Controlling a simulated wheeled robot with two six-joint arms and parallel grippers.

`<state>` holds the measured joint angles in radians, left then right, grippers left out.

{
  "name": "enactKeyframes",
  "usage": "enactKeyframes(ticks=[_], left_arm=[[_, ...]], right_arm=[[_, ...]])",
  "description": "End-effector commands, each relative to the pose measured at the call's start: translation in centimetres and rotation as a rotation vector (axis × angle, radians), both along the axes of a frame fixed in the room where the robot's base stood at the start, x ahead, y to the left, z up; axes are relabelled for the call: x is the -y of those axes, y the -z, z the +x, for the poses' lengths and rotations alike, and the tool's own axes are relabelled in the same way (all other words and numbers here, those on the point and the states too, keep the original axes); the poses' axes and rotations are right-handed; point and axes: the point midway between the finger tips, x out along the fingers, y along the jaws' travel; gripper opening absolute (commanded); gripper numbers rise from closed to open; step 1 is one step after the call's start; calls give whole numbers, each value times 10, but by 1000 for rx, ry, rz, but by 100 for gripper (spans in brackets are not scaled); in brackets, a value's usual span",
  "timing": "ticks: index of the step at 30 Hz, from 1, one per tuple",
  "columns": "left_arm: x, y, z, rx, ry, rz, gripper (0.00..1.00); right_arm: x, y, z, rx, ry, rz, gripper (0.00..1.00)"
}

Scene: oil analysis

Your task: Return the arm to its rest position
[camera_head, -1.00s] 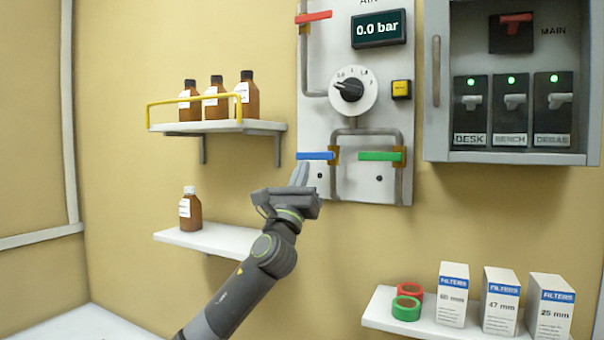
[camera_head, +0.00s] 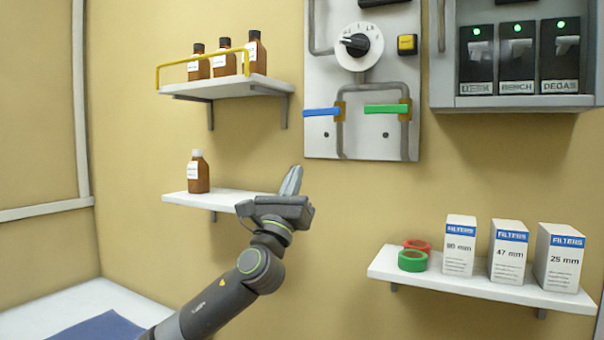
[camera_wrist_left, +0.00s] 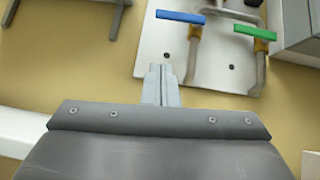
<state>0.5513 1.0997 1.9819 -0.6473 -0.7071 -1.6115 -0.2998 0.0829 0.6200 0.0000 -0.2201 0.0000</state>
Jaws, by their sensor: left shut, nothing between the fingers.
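My left gripper (camera_head: 292,180) is raised in front of the yellow wall, below the valve panel and beside the right end of the lower shelf. Its fingers are shut and empty. In the left wrist view the closed fingertips (camera_wrist_left: 160,84) point toward the lower edge of the panel and touch nothing that I can make out. The blue valve handle (camera_head: 322,113) and the green valve handle (camera_head: 387,109) both lie horizontal above the gripper, apart from it. My right gripper is not in view.
The lower shelf (camera_head: 178,199) holds one brown bottle (camera_head: 199,174). The upper shelf (camera_head: 222,88) holds three bottles behind a yellow rail. Filter boxes (camera_head: 509,252) and red and green tape rolls (camera_head: 413,261) stand on the right shelf (camera_head: 480,289). A switch cabinet (camera_head: 512,101) hangs at upper right.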

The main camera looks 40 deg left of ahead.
Motion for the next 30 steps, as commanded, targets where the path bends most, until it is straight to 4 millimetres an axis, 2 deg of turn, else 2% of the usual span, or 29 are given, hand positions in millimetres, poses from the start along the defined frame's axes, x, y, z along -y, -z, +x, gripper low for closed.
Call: enactKeyframes(ticks=[1, 6, 24, 27, 29, 30], left_arm=[[1, 6, -4, 0, -1, 4, 0], [3, 10, -10, 1, 1, 1, 0], [2, 11, -8, -4, 3, -6, 0], [-7, 29, 3, -34, 20, -56, 0], [-18, 51, 16, -70, 39, -116, 0], [-27, 70, 26, -100, 56, -170, 0]], right_arm=[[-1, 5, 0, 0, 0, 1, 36], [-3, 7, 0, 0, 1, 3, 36], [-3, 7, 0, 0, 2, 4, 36], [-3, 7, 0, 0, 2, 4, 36], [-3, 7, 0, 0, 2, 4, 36], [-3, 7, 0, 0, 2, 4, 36]])
